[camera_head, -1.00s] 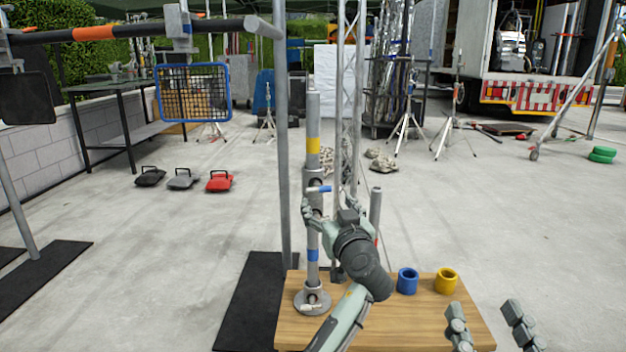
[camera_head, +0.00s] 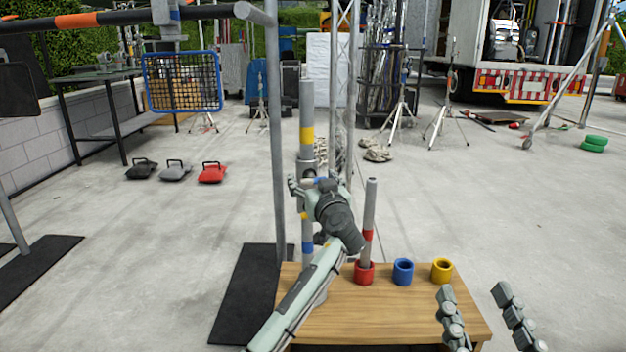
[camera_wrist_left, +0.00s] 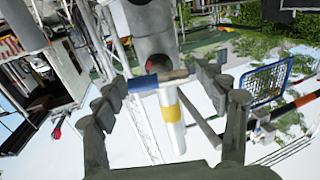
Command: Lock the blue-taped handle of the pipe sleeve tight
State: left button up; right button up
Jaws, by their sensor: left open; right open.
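The upright grey pipe (camera_head: 306,105) has a yellow band and, lower down, a blue band (camera_head: 307,247). The pipe sleeve (camera_head: 306,168) sits on it below the yellow band. The blue-taped handle shows in the left wrist view (camera_wrist_left: 143,83), sticking out sideways at the sleeve. My left gripper (camera_head: 317,182) is open at handle height, with its fingers on either side. In the left wrist view, the handle lies across the gap between the open fingers (camera_wrist_left: 160,80); contact is unclear. My right gripper (camera_head: 474,290) is open and empty at the lower right. My left arm hides the pipe's foot.
The wooden table (camera_head: 370,318) carries red (camera_head: 365,272), blue (camera_head: 403,271) and yellow (camera_head: 441,270) rings. A shorter pipe (camera_head: 369,215) stands in the red ring. A tall grey pole (camera_head: 275,150) stands close left of the sleeve pipe. The floor right of the table is clear.

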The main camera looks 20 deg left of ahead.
pick_arm(q)
jog(key=c, duration=1.2)
jog(key=shift+o, duration=0.2)
